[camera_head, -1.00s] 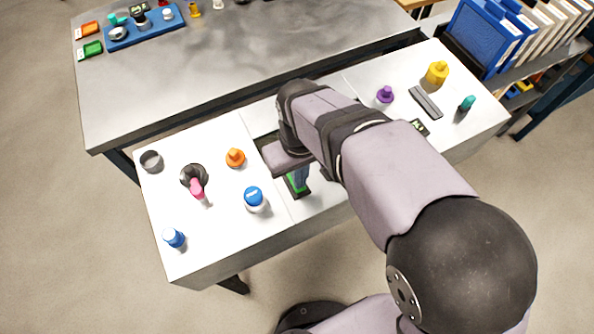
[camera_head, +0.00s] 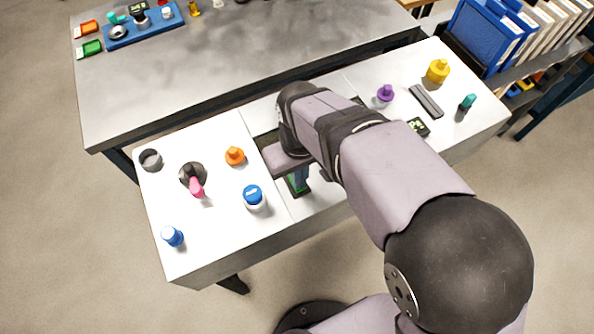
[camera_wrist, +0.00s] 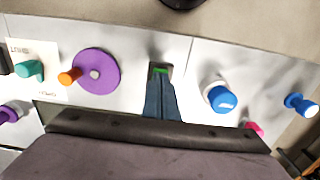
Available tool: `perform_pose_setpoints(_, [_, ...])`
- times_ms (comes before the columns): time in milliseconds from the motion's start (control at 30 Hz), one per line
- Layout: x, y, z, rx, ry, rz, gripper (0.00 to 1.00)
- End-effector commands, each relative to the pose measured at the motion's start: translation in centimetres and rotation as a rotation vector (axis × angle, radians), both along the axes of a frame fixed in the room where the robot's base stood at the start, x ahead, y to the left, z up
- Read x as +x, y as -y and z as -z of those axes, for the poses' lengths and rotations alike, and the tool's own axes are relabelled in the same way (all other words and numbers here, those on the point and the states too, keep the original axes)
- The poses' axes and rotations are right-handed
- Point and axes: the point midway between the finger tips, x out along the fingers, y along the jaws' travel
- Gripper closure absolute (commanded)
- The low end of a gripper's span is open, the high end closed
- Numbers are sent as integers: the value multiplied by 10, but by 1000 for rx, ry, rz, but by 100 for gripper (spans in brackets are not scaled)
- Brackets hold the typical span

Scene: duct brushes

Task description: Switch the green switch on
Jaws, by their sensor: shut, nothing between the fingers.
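The green switch (camera_wrist: 161,69) shows in the wrist view as a small green patch in a dark housing, just beyond my fingertips. In the head view the switch (camera_head: 296,187) is a green and dark piece on the white bench, partly hidden by my arm. My gripper (camera_wrist: 160,84) is shut and empty, its two blue-grey fingers together, over the near side of the switch. I cannot tell whether the fingertips touch it. The rocker's position is too small and too covered to read.
A blue-capped knob (camera_wrist: 223,99) stands right of the switch, and a purple disc (camera_wrist: 97,71) with an orange knob lies left. An orange knob (camera_head: 235,156) and a pink-handled dark dial (camera_head: 194,178) sit on the bench's left part. Bare white surface surrounds the switch.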

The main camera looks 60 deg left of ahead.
Motion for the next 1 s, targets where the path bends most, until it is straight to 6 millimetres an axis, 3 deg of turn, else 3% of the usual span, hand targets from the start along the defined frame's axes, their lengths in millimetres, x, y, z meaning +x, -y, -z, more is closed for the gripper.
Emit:
perform_pose_setpoints(267, [0,1,-2,-3,-1,0,100])
perform_pose_setpoints(1000, [0,1,-56,-2,0,0,100])
